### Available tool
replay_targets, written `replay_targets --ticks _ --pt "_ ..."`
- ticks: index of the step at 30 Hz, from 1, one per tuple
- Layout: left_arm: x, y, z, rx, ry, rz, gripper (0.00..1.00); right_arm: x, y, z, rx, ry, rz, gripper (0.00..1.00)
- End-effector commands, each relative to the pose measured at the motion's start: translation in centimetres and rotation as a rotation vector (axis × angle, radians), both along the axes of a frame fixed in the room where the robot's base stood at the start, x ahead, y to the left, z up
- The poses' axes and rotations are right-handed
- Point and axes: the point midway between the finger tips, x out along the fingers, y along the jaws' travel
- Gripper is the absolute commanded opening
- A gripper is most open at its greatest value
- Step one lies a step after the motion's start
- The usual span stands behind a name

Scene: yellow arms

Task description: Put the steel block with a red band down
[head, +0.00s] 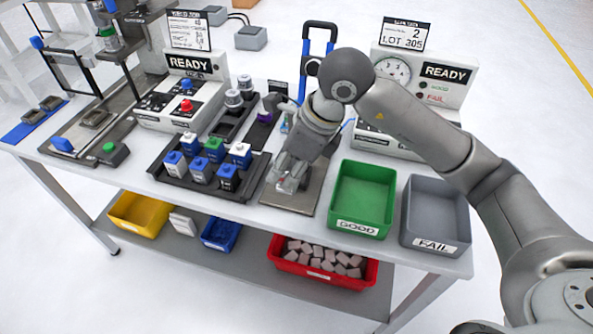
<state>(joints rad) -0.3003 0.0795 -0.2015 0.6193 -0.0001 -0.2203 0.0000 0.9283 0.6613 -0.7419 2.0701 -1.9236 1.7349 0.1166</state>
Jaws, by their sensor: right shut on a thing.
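My right gripper (290,178) reaches down over a brown-grey plate (297,203) near the front middle of the bench. It is shut on the steel block with a red band (282,182). Only a small reddish and metallic part of the block shows between the fingers. The block is at or just above the plate; I cannot tell whether it touches. My left gripper is not in view.
A black tray (158,176) with several blue, green and white-topped blocks stands to the left. A green GOOD bin (361,222) and grey FAIL bin (435,242) stand to the right. A READY tester (440,92) stands behind. A red bin (322,284) sits on the lower shelf.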

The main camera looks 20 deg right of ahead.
Motion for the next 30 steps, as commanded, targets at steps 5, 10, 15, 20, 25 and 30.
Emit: replay_targets --ticks 5,10,15,20,25,30 --pt "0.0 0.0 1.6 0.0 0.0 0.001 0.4 3.2 -1.5 -1.1 0.002 0.004 -0.008 0.0" --pt "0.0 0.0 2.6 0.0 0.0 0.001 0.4 6.2 -2.8 -2.5 0.003 0.002 -0.005 0.0" --pt "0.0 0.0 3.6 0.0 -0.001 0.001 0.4 8.6 -4.0 -4.9 0.003 0.004 -0.003 0.0" --pt "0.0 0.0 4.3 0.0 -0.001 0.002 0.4 10.4 -4.8 -7.2 0.002 0.001 -0.002 0.0" --pt "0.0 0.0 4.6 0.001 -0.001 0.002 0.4 11.4 -5.2 -8.5 0.003 -0.001 -0.001 0.0" --pt "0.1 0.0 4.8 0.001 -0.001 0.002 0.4 11.9 -5.5 -9.3 0.001 0.0 -0.001 0.0"
